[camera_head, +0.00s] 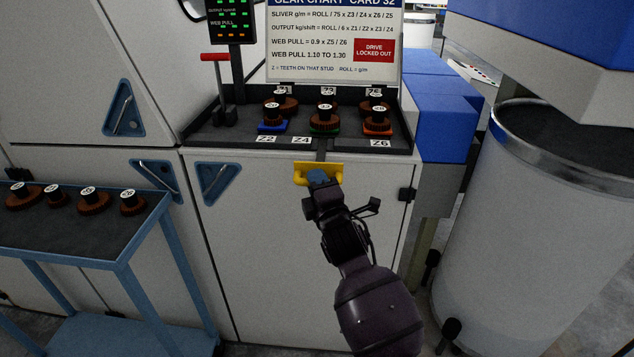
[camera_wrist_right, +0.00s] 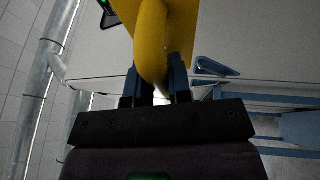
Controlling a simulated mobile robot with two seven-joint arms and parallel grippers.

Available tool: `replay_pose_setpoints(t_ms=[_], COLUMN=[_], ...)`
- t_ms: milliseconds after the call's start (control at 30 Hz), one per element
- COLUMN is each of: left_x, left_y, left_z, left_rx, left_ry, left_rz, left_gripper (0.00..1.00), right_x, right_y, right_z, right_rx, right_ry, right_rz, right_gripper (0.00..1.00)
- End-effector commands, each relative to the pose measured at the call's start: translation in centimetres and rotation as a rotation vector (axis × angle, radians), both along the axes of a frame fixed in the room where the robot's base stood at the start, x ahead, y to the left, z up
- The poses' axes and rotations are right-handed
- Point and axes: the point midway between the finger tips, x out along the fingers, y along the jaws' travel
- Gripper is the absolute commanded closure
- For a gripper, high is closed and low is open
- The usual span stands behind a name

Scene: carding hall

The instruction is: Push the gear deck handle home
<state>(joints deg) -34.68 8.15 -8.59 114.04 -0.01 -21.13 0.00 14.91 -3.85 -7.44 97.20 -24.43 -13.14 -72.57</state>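The gear deck handle (camera_head: 300,174) is a yellow bar on a yellow plate at the front of the machine, below the deck. A short dark bar joins it to the gear deck (camera_head: 220,136), a dark tray holding several brown toothed gears. My right gripper (camera_head: 319,178) is at the handle. In the right wrist view the yellow handle (camera_wrist_right: 152,50) passes between the blue fingertips of my right gripper (camera_wrist_right: 157,85), which appear closed on it. The gripper hides the handle's middle in the head view. My left gripper is not in view.
A red-topped lever (camera_head: 215,57) stands at the deck's left. A chart board (camera_head: 333,40) with a red "DRIVE LOCKED OUT" label stands behind. A blue trolley (camera_head: 120,262) with spare gears is at left. A large white can (camera_head: 545,220) stands close on the right.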

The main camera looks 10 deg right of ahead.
Motion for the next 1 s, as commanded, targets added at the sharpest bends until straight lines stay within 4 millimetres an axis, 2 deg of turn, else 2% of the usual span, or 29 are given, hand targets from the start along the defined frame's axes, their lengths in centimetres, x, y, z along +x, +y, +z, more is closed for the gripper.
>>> replay_pose_setpoints(t_ms=[233,633,1000], left_x=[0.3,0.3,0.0], left_y=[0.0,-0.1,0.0], left_z=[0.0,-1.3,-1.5], left_rx=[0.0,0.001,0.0], left_ry=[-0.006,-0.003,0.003], left_rz=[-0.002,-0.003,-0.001], left_gripper=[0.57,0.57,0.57], right_x=[0.5,6.1,6.8], right_y=[-0.1,-1.7,-2.0], right_z=[-0.1,-0.1,0.1], right_rx=[-0.001,-0.002,0.0], right_ry=[0.0,-0.001,-0.001], right_rz=[0.001,0.001,-0.001], right_gripper=[1.0,1.0,1.0])
